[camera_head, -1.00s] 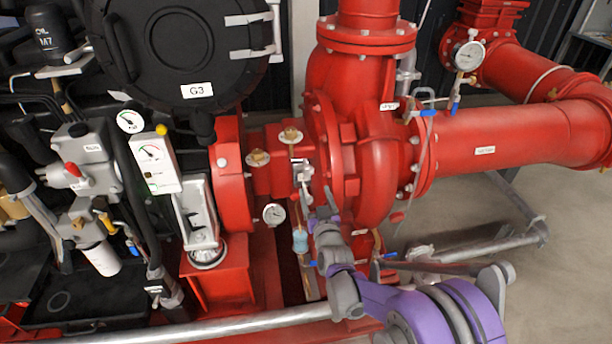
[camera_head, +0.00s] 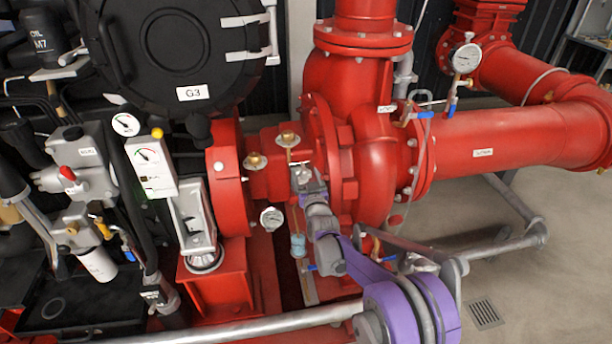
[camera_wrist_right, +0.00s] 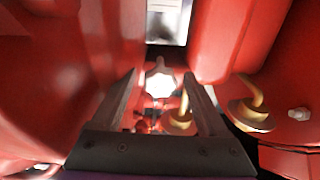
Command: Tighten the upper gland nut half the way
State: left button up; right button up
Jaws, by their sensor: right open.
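The gland area of the red pump (camera_head: 372,165) lies at its left face, between two brass fittings and the pump flange. A silvery part (camera_head: 300,174) there is partly covered by my right gripper (camera_head: 307,182). In the right wrist view a bright, pale, nut-like piece (camera_wrist_right: 159,82) lies between the fingertips of my right gripper (camera_wrist_right: 161,78). The fingers are apart, with a visible gap on each side of the piece. I cannot tell for certain whether it is the upper gland nut. My left gripper is not in view.
Brass fittings (camera_head: 255,161) (camera_head: 288,138) stand close to the gripper; brass elbows (camera_wrist_right: 250,108) show in the wrist view. The red flange (camera_head: 322,150) closes in on the right.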

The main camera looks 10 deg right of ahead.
grip_shut()
jog(key=shift+m, duration=0.5)
jog(key=m, duration=0.5)
jog(key=shift+m+p, duration=0.3)
jog(key=shift+m, duration=0.1)
jog(key=m, duration=0.3)
jog(key=shift+m+p, duration=0.3)
jog(key=shift+m, duration=1.7)
grip_release()
